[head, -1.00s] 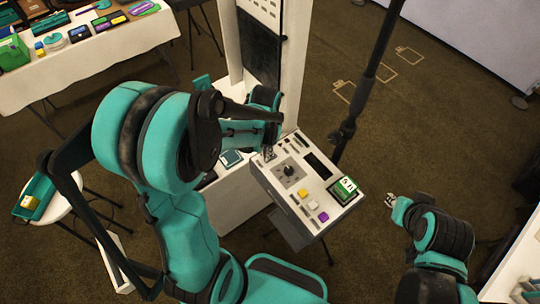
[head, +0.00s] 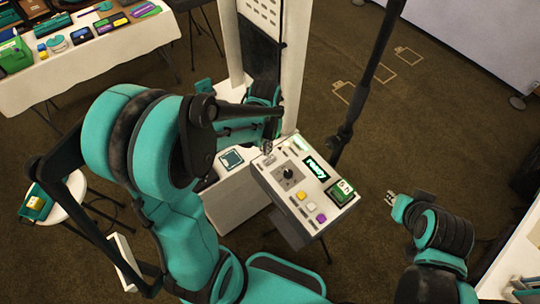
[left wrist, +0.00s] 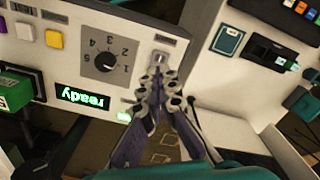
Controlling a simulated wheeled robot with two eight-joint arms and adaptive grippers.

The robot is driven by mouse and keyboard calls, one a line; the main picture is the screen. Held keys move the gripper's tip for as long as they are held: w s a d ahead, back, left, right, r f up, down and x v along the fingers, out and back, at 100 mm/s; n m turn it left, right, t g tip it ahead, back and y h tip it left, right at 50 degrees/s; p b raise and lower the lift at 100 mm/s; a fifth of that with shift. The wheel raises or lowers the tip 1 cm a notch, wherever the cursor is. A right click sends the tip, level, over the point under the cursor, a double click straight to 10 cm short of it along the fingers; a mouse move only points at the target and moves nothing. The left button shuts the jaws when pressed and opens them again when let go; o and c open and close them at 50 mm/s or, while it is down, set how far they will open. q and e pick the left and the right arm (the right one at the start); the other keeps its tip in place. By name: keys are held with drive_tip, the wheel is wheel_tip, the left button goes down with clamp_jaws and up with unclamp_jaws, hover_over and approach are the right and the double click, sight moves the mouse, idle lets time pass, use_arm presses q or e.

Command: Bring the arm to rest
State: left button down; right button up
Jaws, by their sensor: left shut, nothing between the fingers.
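The left gripper (head: 268,147) is shut and empty at the far left corner of the white console (head: 262,172). In the left wrist view its closed fingertips (left wrist: 163,84) are beside a small metal toggle switch (left wrist: 161,57) on the console; I cannot tell whether they touch it. The console's display (head: 316,168) is lit green and reads "ready". It also shows upside down in the left wrist view (left wrist: 83,97). The right gripper (head: 390,198) is off to the right of the console, over the floor, too small to tell its state.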

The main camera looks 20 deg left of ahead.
use_arm(q)
drive_tip(key=shift+r+p, duration=0.45)
drive_tip(key=shift+r, duration=0.45)
drive_tip(key=s+t+b, duration=0.1)
drive_tip(key=b, duration=0.1)
drive_tip(key=s+d+t+b, duration=0.1)
drive_tip(key=b, duration=0.2)
drive_tip(key=s+f+t+b, duration=0.1)
drive_tip(key=b, duration=0.2)
drive_tip(key=shift+d+f, duration=0.1)
drive_tip(key=shift+d, duration=0.15)
drive_tip(key=s+f+t+b, duration=0.1)
drive_tip(key=b, duration=0.1)
drive_tip(key=s+d+f+t+b, duration=0.1)
drive_tip(key=s+b, duration=0.1)
drive_tip(key=b, duration=0.1)
drive_tip(key=s+f+t+b, duration=0.1)
drive_tip(key=s+t+b, duration=0.1)
drive_tip(key=b, duration=0.1)
drive_tip(key=shift+d+f, duration=0.1)
drive_tip(key=shift+d, duration=0.2)
drive_tip(key=shift+w, duration=0.1)
